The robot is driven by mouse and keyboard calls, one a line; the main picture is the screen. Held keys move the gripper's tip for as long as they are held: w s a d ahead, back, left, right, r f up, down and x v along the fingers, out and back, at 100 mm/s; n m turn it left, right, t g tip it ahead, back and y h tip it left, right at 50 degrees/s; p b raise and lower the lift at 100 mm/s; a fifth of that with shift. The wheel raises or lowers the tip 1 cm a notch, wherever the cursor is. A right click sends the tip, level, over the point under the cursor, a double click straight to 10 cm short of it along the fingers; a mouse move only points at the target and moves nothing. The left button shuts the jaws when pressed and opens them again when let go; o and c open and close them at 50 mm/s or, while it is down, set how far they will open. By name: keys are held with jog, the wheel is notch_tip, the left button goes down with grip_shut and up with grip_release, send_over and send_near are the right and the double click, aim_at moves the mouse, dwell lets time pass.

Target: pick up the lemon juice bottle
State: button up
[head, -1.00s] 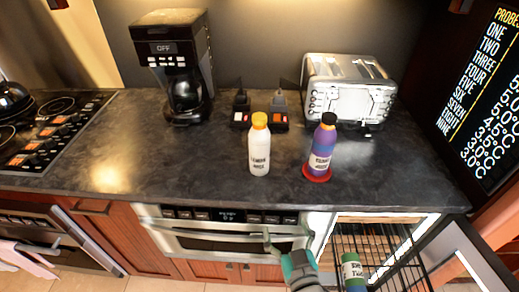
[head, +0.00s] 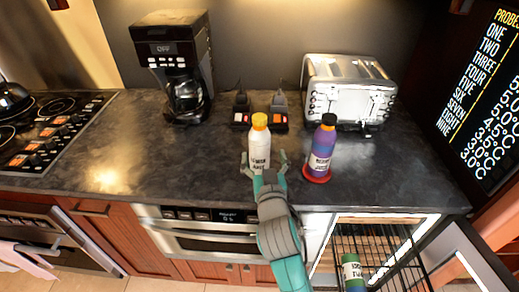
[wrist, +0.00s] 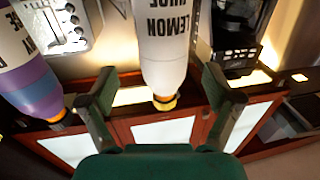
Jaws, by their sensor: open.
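The lemon juice bottle (head: 259,146) is white with an orange-yellow cap and stands upright on the dark counter. In the wrist view the white bottle (wrist: 162,45) appears upside down, with the words LEMON JUICE on it. My gripper (head: 264,163) is open at the near side of the bottle, with one finger to its left and one to its right. In the wrist view the fingers (wrist: 161,92) also stand apart on either side of the bottle.
A purple bottle (head: 323,146) stands on a red coaster (head: 316,175) just right of my gripper. A toaster (head: 348,92), two switch units and a coffee maker (head: 177,65) stand behind. An open drawer rack (head: 390,245) holds a green bottle (head: 353,270). The counter to the left is clear.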

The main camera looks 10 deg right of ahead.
aim_at(261, 150)
jog(key=shift+w, duration=2.8)
jog(key=c, duration=1.7)
jog(key=shift+o, duration=0.2)
jog(key=shift+r, duration=0.15)
